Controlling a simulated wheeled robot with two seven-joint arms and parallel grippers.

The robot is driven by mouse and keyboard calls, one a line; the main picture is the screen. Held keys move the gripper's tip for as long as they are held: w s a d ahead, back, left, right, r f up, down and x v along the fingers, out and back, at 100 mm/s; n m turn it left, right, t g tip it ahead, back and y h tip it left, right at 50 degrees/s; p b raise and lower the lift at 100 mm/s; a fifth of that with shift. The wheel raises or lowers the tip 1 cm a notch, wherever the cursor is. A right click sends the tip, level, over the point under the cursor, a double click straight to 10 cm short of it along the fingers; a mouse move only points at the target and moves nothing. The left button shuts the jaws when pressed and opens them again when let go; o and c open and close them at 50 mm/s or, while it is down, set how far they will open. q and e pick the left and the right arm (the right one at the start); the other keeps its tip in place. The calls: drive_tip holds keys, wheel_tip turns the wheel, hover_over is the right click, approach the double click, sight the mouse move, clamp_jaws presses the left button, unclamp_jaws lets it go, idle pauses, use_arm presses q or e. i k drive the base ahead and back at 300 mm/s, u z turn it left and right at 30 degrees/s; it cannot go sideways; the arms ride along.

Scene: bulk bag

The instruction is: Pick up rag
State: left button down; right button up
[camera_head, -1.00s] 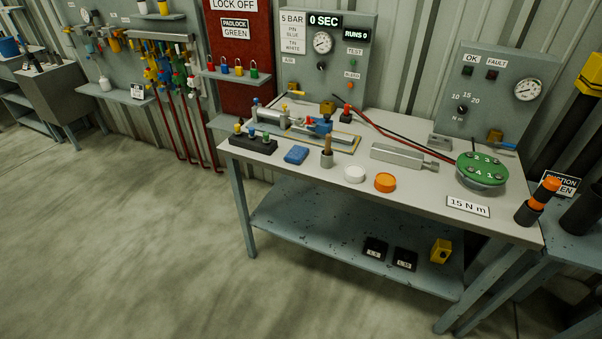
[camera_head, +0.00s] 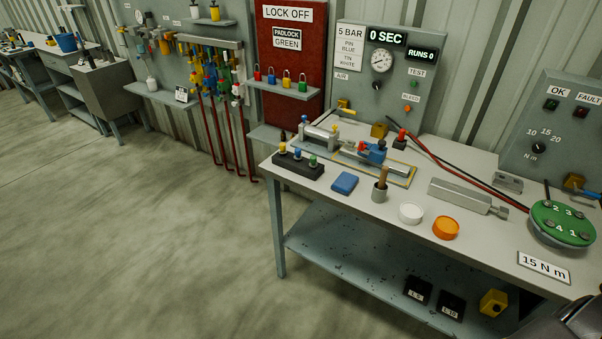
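The rag looks to be the small folded blue cloth (camera_head: 344,183) lying flat near the front edge of the grey workbench (camera_head: 300,178). It sits between a black block with coloured-top pins (camera_head: 298,164) and a small metal cup holding a brown-handled tool (camera_head: 380,190). Nothing lies on it. Neither gripper shows in this view. A dark, rounded part at the bottom right corner may be my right arm; no fingers are visible on it.
A white lid (camera_head: 411,213) and an orange lid (camera_head: 446,228) lie right of the cup. A clamp fixture (camera_head: 345,145) stands behind the cloth. A green numbered disc (camera_head: 562,223) is at the right. The lower shelf (camera_head: 350,262) holds small boxes. The floor at left is open.

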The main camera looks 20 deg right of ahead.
sight(345, 182)
drive_tip(key=u, duration=0.1)
drive_tip(key=i, duration=1.35)
drive_tip(key=z, duration=0.65)
